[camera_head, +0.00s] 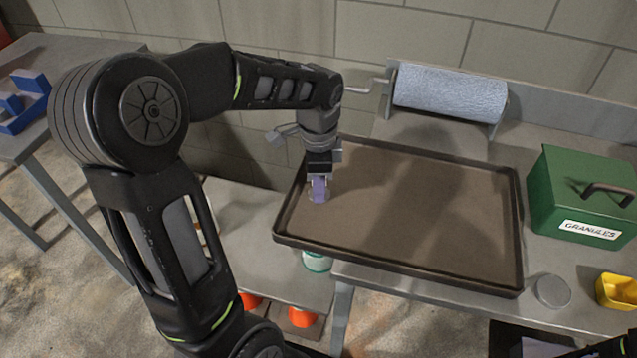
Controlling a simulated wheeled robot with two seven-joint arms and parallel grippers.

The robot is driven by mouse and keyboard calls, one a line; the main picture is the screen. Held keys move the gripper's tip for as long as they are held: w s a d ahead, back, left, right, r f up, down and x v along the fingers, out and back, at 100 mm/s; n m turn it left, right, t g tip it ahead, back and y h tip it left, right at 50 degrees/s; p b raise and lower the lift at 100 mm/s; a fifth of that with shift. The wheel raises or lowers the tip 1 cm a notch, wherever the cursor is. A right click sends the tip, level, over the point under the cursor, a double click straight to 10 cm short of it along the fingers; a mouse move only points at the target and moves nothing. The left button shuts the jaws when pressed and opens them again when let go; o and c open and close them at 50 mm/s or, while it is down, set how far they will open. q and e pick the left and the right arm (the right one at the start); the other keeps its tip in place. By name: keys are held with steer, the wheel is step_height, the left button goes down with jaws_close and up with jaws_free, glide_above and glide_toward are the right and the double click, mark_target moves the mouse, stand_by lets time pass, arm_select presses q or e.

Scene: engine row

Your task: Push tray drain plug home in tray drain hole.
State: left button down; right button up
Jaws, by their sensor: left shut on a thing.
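The tray drain hole itself is hidden under the plug, and I cannot tell how deep the plug sits. My right gripper is not in view; only a bit of dark arm shows at the bottom right corner.
The tray lies on a grey bench, its left end overhanging the bench edge. A blue paper roll (450,93) stands behind it. A green granules box (585,195), a round grey lid (552,291) and a yellow bin (617,291) are at right. The tray floor is otherwise clear.

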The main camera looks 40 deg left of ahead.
arm_select(q)
steer(key=shift+r, duration=0.2)
steer(key=shift+r+p, duration=0.75)
steer(key=shift+p, duration=0.05)
stand_by(1.4)
steer(key=shift+f+b, duration=0.45)
steer(key=shift+f, duration=0.55)
steer(key=c, duration=1)
jaws_free()
steer(key=shift+c, duration=0.2)
steer(key=shift+r, duration=0.2)
step_height(320, 180, up, 8)
steer(key=shift+f, duration=0.25)
